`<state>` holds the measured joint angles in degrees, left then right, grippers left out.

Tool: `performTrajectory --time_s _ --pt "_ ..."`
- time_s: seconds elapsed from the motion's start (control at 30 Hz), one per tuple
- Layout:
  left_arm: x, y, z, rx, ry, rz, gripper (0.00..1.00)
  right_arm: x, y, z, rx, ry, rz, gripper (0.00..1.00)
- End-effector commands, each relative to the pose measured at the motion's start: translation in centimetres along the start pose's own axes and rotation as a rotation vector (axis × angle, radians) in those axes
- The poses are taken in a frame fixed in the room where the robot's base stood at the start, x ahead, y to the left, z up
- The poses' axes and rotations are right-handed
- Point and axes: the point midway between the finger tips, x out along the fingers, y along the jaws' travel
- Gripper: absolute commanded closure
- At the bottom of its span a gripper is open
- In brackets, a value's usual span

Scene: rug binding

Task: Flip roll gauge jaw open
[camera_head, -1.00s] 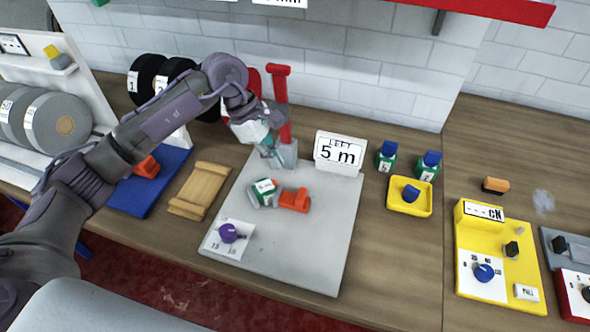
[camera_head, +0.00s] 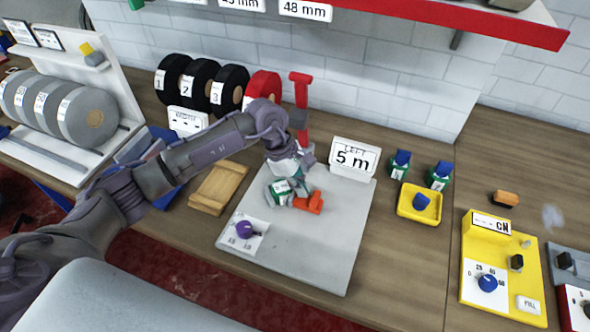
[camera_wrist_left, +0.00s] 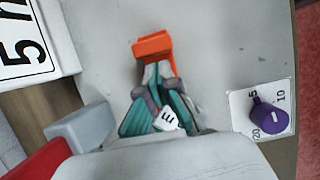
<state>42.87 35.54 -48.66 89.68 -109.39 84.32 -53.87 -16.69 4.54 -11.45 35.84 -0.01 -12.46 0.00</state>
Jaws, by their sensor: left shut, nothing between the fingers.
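In the left wrist view the orange jaw (camera_wrist_left: 152,45) lies just beyond my fingertips. My left gripper (camera_head: 300,188) is shut and empty, low over the gauge, with its tips at the near end of the jaw; I cannot tell whether they touch. The teal fingers (camera_wrist_left: 158,75) partly hide the gauge body, and a white label (camera_wrist_left: 167,119) shows between them. My right gripper is not in view.
A red lever post (camera_head: 301,95) stands behind the gauge, beside a "5 m" sign (camera_head: 354,160). A purple knob (camera_head: 246,229) sits at the plate's front left. A wooden block (camera_head: 218,188) lies left; a yellow tray (camera_head: 419,204) lies right. The plate's front right is bare.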

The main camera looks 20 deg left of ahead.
Motion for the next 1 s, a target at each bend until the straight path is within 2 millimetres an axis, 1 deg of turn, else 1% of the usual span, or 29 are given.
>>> performTrajectory --time_s 0.03,0.2,0.53,0.63,0.7,0.8,0.9,1.0 --pt "0.5 -0.1 0.1 0.0 -0.001 -0.003 1.0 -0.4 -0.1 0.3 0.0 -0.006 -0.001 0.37" --pt "1.4 0.0 0.0 0.001 0.0 0.0 1.0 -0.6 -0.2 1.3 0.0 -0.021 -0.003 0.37" --pt "1.6 0.0 0.1 0.002 0.0 0.0 1.0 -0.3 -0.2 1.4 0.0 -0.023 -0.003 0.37" --pt "2.5 0.0 1.2 0.006 -0.002 0.0 1.0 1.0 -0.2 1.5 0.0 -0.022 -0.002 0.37" --pt "3.1 0.0 2.5 0.009 -0.002 0.001 1.0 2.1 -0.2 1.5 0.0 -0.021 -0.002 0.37" --pt "3.6 0.0 4.1 0.007 -0.001 0.0 1.0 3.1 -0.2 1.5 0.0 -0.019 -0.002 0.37" --pt "3.7 0.0 5.0 0.004 0.0 0.0 1.0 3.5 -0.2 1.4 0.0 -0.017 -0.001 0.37" --pt "3.6 -0.1 5.3 0.002 -0.001 -0.001 1.0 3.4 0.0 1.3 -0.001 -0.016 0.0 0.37"
